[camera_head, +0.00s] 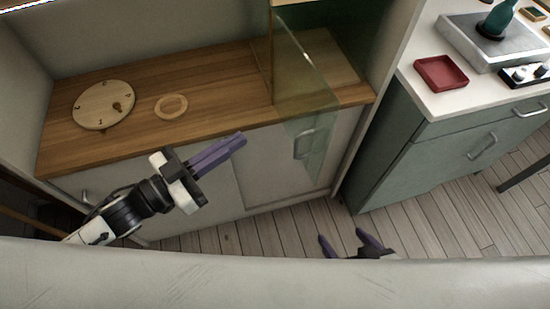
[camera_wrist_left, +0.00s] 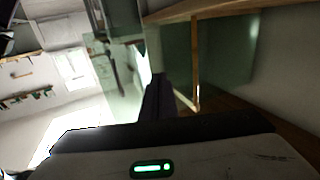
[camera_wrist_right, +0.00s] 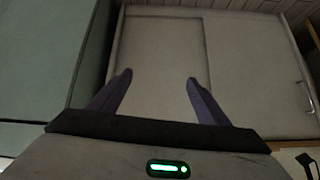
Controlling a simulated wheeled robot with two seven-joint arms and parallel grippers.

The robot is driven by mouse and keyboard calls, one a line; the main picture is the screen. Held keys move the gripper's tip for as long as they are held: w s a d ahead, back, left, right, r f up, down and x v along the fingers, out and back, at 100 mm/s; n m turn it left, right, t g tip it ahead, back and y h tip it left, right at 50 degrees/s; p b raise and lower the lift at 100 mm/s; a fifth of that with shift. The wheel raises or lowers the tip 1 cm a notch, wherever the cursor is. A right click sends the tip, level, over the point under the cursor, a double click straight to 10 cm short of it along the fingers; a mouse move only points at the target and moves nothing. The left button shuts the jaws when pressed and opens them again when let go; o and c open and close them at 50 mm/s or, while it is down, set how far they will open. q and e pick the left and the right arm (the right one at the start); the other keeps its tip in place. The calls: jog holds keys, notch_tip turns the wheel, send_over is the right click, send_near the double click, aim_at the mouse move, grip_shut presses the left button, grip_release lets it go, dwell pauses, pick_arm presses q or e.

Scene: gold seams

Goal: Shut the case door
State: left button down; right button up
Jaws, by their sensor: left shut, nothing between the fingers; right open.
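The case door is a greenish glass pane (camera_head: 298,78), standing open and swung out past the front edge of the wooden counter. The case (camera_head: 335,62) stands at the counter's right end; its top is cut off by the frame. My left gripper (camera_head: 240,139) is shut and empty, in front of the counter, left of the door and apart from it in the head view. In the left wrist view its dark fingers (camera_wrist_left: 158,92) point toward glass and a wooden strip (camera_wrist_left: 195,60). My right gripper (camera_head: 343,240) is open and empty, low over the floor; its fingers also show in the right wrist view (camera_wrist_right: 160,92).
A round wooden dial (camera_head: 103,104) and a wooden ring (camera_head: 171,106) lie on the counter (camera_head: 215,85). A red tray (camera_head: 441,72) and a metal device (camera_head: 500,42) are on the right-hand white worktop. Cabinet fronts (camera_wrist_right: 160,60) face my right gripper.

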pick_arm(q)
jog(key=s+a+r+m+g+h+b, duration=0.1)
jog(key=s+a+m+g+h+b, duration=0.25)
jog(key=s+m+g, duration=0.35)
jog(key=w+d+n+g+p, duration=0.1)
jog(key=w+d, duration=0.3)
jog(key=d, duration=0.8)
jog(key=shift+w+d+r, duration=0.25)
jog(key=shift+w+r, duration=0.05)
jog(key=shift+w, duration=0.05)
